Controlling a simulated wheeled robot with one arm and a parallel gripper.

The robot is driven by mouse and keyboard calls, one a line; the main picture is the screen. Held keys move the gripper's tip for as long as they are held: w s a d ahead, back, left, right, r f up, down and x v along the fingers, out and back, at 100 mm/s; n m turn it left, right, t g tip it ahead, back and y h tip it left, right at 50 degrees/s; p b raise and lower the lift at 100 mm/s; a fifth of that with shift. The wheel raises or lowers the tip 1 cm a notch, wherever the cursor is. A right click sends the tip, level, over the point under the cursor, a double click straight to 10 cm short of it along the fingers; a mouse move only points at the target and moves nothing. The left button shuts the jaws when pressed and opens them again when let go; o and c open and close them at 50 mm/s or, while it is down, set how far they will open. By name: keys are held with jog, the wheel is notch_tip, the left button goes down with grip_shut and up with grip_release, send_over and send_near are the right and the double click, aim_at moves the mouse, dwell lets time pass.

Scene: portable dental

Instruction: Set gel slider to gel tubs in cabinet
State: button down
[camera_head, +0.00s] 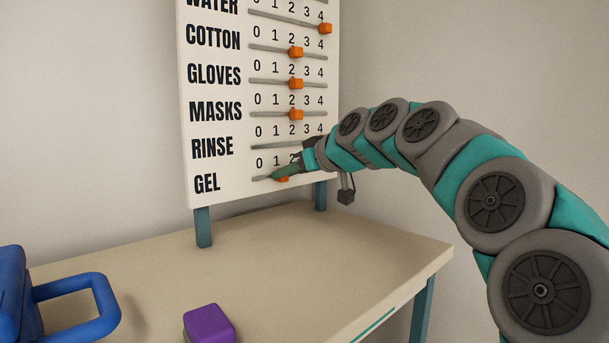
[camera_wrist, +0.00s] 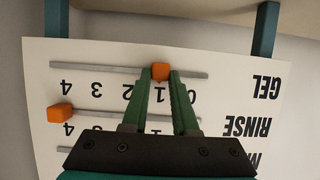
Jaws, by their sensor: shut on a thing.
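The GEL slider is the lowest row on the white board. Its orange knob (camera_head: 283,178) sits on the grey rail at about 1. In the wrist view, where the board appears upside down, the knob (camera_wrist: 160,71) lies between the green fingertips, near the 1. My gripper (camera_head: 279,174) reaches in from the right and is shut on this knob; the fingers (camera_wrist: 161,77) touch its two sides. My gripper hides part of the GEL row's right side in the head view. The cabinet and gel tubs are not identifiable in either view.
The RINSE knob (camera_wrist: 60,112) is at 4, just above the GEL row on the board. The MASKS knob (camera_head: 296,114) is at 2. The board stands on teal legs on a beige table (camera_head: 350,250). A purple block (camera_head: 209,323) and a blue handled object (camera_head: 75,286) are in front.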

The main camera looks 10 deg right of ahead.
jog(key=shift+a+r, duration=0.1)
jog(key=c, duration=0.7)
grip_release()
jog(key=shift+s, duration=0.1)
jog(key=v, duration=0.7)
jog(key=shift+s+r, duration=0.1)
jog(key=shift+s, duration=0.15)
